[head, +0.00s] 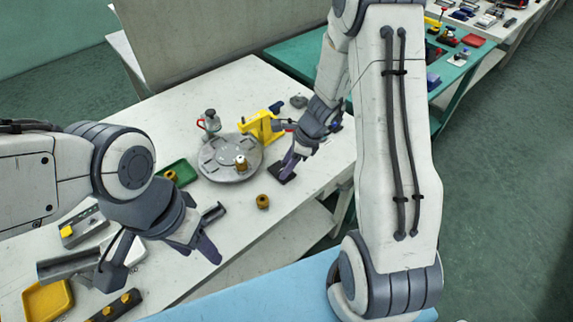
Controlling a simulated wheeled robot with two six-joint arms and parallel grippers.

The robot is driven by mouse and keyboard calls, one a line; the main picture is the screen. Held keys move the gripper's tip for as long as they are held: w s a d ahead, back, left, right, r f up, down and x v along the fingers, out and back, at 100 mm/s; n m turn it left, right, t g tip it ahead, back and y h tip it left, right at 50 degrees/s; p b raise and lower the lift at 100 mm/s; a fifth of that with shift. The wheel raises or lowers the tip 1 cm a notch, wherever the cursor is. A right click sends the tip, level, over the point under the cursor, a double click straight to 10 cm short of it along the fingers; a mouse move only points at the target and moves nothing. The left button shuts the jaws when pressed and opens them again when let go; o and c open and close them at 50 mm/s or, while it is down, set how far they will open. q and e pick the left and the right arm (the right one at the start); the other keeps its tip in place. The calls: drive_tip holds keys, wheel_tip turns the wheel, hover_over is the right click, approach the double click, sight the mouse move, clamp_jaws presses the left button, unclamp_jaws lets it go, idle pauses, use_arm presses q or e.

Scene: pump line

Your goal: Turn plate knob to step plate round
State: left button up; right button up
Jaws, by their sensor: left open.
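A round grey plate (213,170) with slots lies on the white table. A small brass piece with a pale top (241,164) stands on its front right part; I cannot tell whether this is the plate knob. My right gripper (282,147) is to the right of the plate, by the yellow fixture, with its fingers apart and nothing visible between them. My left gripper (158,262) is open and empty over the table's front left part, in front of the plate and apart from it.
A yellow fixture (260,126) stands at the plate's right edge, and a red-handled clamp (208,124) behind it. A green tray (181,172) is to the left. A brass nut (263,201) lies in front. A yellow tray (48,300) is at the lower left.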

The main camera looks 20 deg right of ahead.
clamp_jaws()
drive_tip(key=shift+r, duration=0.1)
drive_tip(key=n+g+p, duration=0.1)
drive_tip(key=n+p, duration=0.1)
drive_tip(key=n, duration=0.1)
drive_tip(key=shift+w+r+n+p, duration=0.1)
drive_tip(key=shift+w+n+p, duration=0.05)
drive_tip(key=shift+n+p, duration=0.2)
drive_tip(key=n+g+p, duration=0.2)
drive_tip(key=n, duration=0.2)
drive_tip(key=shift+w, duration=0.15)
drive_tip(key=n, duration=0.2)
drive_tip(key=n+g+p, duration=0.1)
drive_tip(key=n, duration=0.2)
drive_tip(key=shift+g+h, duration=0.3)
drive_tip(key=n+g+h, duration=0.1)
drive_tip(key=n, duration=0.4)
drive_tip(key=shift+w+a, duration=0.1)
drive_tip(key=shift+w, duration=0.05)
drive_tip(key=shift+h, duration=0.3)
